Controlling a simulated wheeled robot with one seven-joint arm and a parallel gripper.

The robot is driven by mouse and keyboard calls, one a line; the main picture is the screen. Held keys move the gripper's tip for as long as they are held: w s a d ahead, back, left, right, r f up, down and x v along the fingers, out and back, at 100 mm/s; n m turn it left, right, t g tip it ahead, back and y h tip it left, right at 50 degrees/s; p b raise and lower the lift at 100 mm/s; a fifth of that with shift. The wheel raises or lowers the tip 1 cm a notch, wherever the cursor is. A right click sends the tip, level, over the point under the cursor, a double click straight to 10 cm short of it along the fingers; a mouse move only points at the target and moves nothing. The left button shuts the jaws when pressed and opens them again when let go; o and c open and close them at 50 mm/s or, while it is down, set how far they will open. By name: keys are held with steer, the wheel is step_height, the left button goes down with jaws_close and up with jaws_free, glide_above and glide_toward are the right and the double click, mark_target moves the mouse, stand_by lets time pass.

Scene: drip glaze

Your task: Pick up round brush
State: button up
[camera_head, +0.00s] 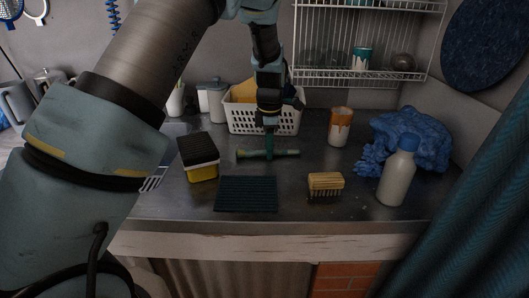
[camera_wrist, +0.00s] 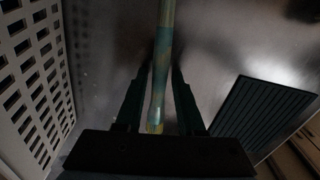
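A slim teal-handled tool (camera_head: 284,153), which looks like the round brush, lies crosswise on the dark metal counter (camera_head: 290,210) in front of the white basket. In the wrist view its worn teal and tan handle (camera_wrist: 166,50) runs lengthwise between my fingers. My gripper (camera_head: 269,153) points down over its middle. In the wrist view my gripper (camera_wrist: 163,70) is open, with one finger on each side of the handle and a narrow gap showing. The brush head is not clear in either view.
A white slotted basket (camera_head: 262,122) stands close behind. In front lie a dark ribbed mat (camera_head: 246,194) and a wooden bristle brush (camera_head: 326,182). A yellow-black box (camera_head: 200,168) is left; a tan cup (camera_head: 340,128), white bottle (camera_head: 396,178) and blue cloth (camera_head: 420,135) are right.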

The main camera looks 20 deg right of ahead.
steer(key=shift+c, duration=0.4)
jaws_close()
steer(key=shift+r, duration=0.1)
